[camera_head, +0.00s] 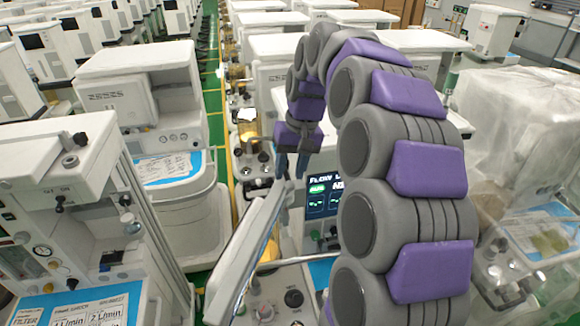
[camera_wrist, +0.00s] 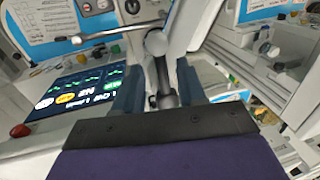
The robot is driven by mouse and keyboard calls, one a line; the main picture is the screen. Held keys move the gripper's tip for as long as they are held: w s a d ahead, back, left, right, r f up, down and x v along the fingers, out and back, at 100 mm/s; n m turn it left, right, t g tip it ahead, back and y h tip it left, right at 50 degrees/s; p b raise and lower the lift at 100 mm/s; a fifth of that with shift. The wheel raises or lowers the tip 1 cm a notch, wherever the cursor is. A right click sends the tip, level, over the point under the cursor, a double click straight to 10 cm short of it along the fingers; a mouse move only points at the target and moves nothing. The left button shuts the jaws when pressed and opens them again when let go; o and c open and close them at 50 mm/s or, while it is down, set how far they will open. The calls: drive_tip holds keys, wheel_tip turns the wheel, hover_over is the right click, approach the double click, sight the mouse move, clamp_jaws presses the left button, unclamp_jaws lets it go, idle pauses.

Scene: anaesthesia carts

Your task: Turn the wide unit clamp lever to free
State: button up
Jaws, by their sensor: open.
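My gripper (camera_head: 291,168) hangs over the middle unit, just left of its lit screen, with its fingers pointing down. In the wrist view my gripper (camera_wrist: 161,82) is open, with a blue-grey finger on each side. A grey metal piece with a rounded knob (camera_wrist: 156,43) and a short stem shows between and beyond the fingers. It looks like the clamp lever, but I cannot be sure. A thin metal bar runs left from the knob. I cannot tell whether either finger touches the stem. In the head view I cannot make out this lever.
The lit screen (camera_wrist: 82,92) stands close to the left finger; it also shows in the head view (camera_head: 322,199). A long pale panel (camera_head: 250,245) slants below my gripper. White carts crowd both sides, and a plastic-covered unit (camera_head: 515,115) stands at right. A green floor strip (camera_head: 213,110) runs back.

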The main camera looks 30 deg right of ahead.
drive_tip(key=d+r+p, duration=0.1)
drive_tip(key=r+p, duration=0.3)
drive_tip(key=r, duration=0.4)
drive_tip(key=d+r+p, duration=0.2)
drive_tip(key=r+p, duration=0.3)
drive_tip(key=r, duration=0.4)
drive_tip(key=shift+s+d, duration=0.25)
drive_tip(key=shift+s, duration=0.05)
drive_tip(key=s+a+f+n+g+b, duration=0.1)
drive_tip(key=s+a+f+b, duration=0.55)
drive_tip(key=f, duration=0.25)
drive_tip(key=s+a+f+n+b, duration=0.1)
drive_tip(key=s+a+f+b, duration=0.55)
drive_tip(key=f, duration=0.35)
drive_tip(key=s+a+f+g+h+b, duration=0.1)
drive_tip(key=s+a+f+h+b, duration=0.1)
drive_tip(key=s+f+b, duration=0.7)
drive_tip(key=s+a+f, duration=0.1)
drive_tip(key=s+f, duration=0.7)
drive_tip(key=f, duration=0.4)
drive_tip(key=shift+s+f+n, duration=0.2)
drive_tip(key=shift+f+n, duration=0.15)
drive_tip(key=shift+n, duration=0.05)
